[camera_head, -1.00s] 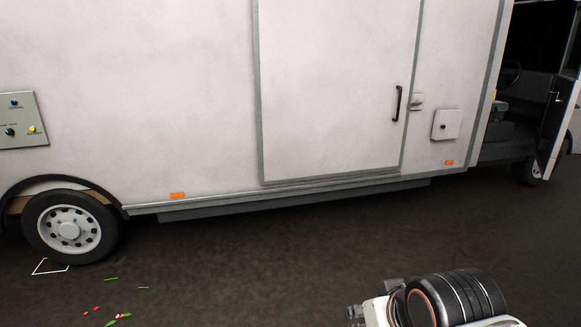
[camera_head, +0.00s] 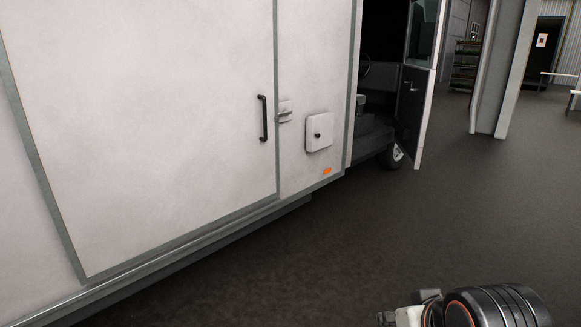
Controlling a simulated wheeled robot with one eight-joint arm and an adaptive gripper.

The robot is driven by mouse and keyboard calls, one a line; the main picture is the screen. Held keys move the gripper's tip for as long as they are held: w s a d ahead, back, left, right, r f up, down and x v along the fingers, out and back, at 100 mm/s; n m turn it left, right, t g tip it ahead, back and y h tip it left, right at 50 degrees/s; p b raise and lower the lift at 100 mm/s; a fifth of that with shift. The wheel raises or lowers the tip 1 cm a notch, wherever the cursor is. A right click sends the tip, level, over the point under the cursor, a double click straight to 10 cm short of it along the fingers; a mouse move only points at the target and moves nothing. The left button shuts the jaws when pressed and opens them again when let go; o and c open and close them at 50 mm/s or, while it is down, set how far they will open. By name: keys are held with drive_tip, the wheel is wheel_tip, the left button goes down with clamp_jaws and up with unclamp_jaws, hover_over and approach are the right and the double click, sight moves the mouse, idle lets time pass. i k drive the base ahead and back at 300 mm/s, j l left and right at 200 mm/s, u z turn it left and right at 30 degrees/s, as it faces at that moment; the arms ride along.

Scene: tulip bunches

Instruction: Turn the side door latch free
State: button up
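The side door (camera_head: 160,130) of the white van is shut, framed by grey trim. A black vertical handle (camera_head: 263,118) sits near its right edge. Just right of the handle, at the door's edge, is a small grey latch (camera_head: 285,111); it is too small to tell its exact turn. A part of my arm (camera_head: 480,308) shows at the bottom right, well apart from the door. My gripper's fingers cannot be made out.
A square white box with a dark knob (camera_head: 319,132) is right of the latch. The van's cab door (camera_head: 420,85) stands open further right. The dark floor (camera_head: 400,230) in front is clear. A grey pillar (camera_head: 515,70) stands at the back right.

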sight(285, 113)
drive_tip(key=i+l+u, duration=0.15)
drive_tip(key=i, duration=0.35)
drive_tip(key=i+l+u, duration=0.1)
drive_tip(key=i+l, duration=0.25)
drive_tip(key=i, duration=0.15)
drive_tip(key=i+l+u, duration=0.15)
drive_tip(key=i+l, duration=0.15)
drive_tip(key=i, duration=0.2)
